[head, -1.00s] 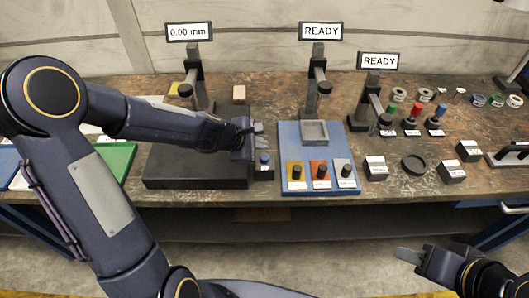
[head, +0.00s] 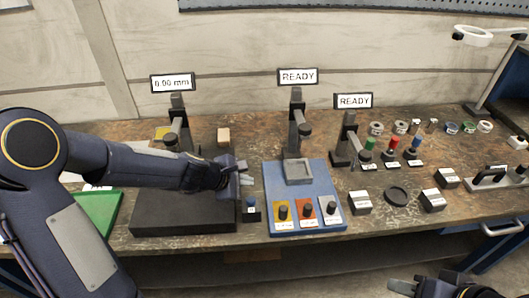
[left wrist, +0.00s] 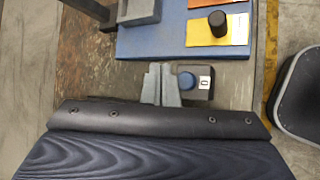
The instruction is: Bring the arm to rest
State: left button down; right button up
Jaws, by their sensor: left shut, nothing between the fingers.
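My left gripper (head: 243,174) is shut and empty at the right end of the black base plate (head: 185,222), behind and above a small dark block with a blue button (head: 250,203). In the left wrist view, the grey fingers (left wrist: 160,84) are together, just left of the blue button (left wrist: 187,80), with a "0" label beside it. A stand with a "0.00 mm" display (head: 172,83) rises behind my left forearm, which hides part of it. My right gripper (head: 401,286) is low at the bottom edge, partly cut off, with its finger opening unclear.
A blue tray (head: 268,190) with several knobs lies right of the button block. Behind are two stands with "READY" displays (head: 298,76) (head: 353,101). Labelled blocks, a black dish (head: 396,195) and coloured knobs fill the right side. A green panel (head: 97,212) lies left.

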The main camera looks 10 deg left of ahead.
pick_arm(q)
jog(key=s+r+m, duration=0.9)
jog(key=s+r, duration=0.1)
jog(key=s+a+m+y, duration=0.1)
jog(key=s+m, duration=0.3)
jog(key=s, duration=0.4)
jog(key=s+a+m+g, duration=0.1)
jog(key=s+a+m, duration=0.3)
jog(key=s, duration=0.5)
jog(key=shift+m+g+y, duration=0.3)
jog(key=shift+m+y, duration=0.1)
